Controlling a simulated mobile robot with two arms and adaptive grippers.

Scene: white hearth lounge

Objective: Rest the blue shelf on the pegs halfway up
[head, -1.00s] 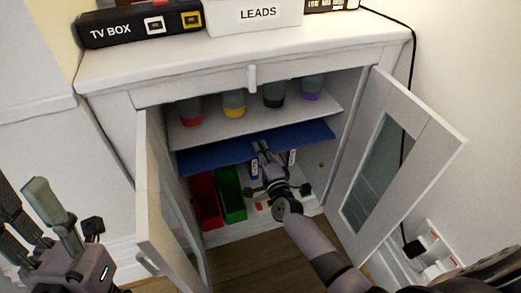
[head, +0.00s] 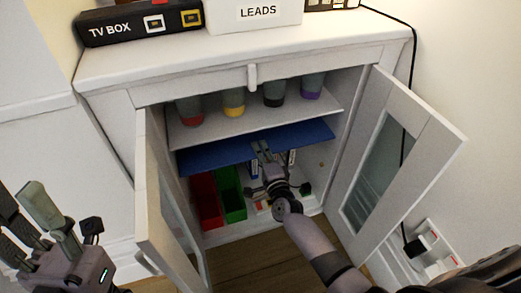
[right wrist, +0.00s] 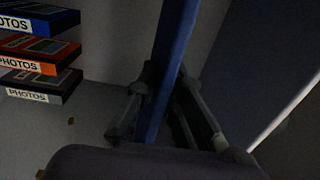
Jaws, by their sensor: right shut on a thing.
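The blue shelf (head: 215,155) is inside the white cabinet, below the white upper shelf, and looks roughly parallel to it. My right gripper (head: 262,150) is shut on its front edge, near the middle. The right wrist view shows the blue shelf (right wrist: 172,75) edge-on between the two fingers (right wrist: 158,112). A small peg or hole (head: 322,164) shows on the cabinet's right inner wall, below the board. I cannot tell whether the board touches any pegs; its far edge and ends are hidden. My left gripper (head: 25,215) is open and empty, outside the cabinet at the left.
Several jars stand on the white upper shelf (head: 190,140). A red bin (head: 206,200) and a green bin (head: 232,195) stand below. PHOTOS boxes (right wrist: 38,57) show in the right wrist view. The left door (head: 158,215) and right door (head: 405,150) stand open beside my right arm.

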